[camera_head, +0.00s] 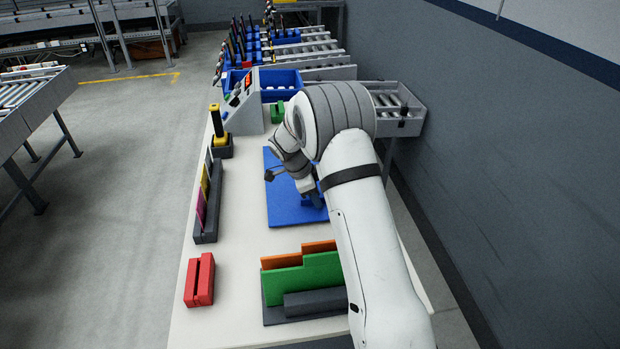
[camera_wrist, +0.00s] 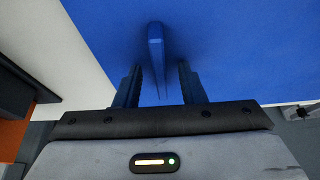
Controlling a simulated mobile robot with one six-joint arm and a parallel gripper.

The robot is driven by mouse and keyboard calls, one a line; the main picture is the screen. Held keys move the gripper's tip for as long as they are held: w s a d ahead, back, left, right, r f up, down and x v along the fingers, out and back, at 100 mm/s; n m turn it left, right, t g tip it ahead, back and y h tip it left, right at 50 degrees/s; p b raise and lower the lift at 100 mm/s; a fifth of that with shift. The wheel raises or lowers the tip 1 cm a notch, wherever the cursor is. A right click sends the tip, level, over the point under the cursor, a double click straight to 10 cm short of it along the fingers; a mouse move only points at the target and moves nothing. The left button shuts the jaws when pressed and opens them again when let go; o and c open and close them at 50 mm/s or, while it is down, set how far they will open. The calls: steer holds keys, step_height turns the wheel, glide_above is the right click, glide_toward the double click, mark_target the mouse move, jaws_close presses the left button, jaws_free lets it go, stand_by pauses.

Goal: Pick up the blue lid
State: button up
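The blue lid (camera_head: 281,207) lies flat on the white table, partly hidden behind my arm in the head view. In the wrist view the lid (camera_wrist: 250,60) fills most of the upper picture. A narrow upright blue handle (camera_wrist: 156,45) stands on it. My gripper (camera_wrist: 159,66) is open, with one finger on each side of the handle and a gap showing on both sides. In the head view my gripper (camera_head: 312,195) is low over the right part of the lid, mostly hidden by my wrist.
A dark holder with green and orange panels (camera_head: 300,277) stands close in front of the lid. A slotted red block (camera_head: 199,281) and a dark rack (camera_head: 205,230) are at left. A console (camera_head: 243,105), green block (camera_head: 277,112) and blue bin (camera_head: 281,80) stand behind.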

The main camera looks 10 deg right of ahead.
steer(key=shift+f+b, duration=0.15)
steer(key=shift+b, duration=0.3)
jaws_close()
stand_by(0.3)
stand_by(0.4)
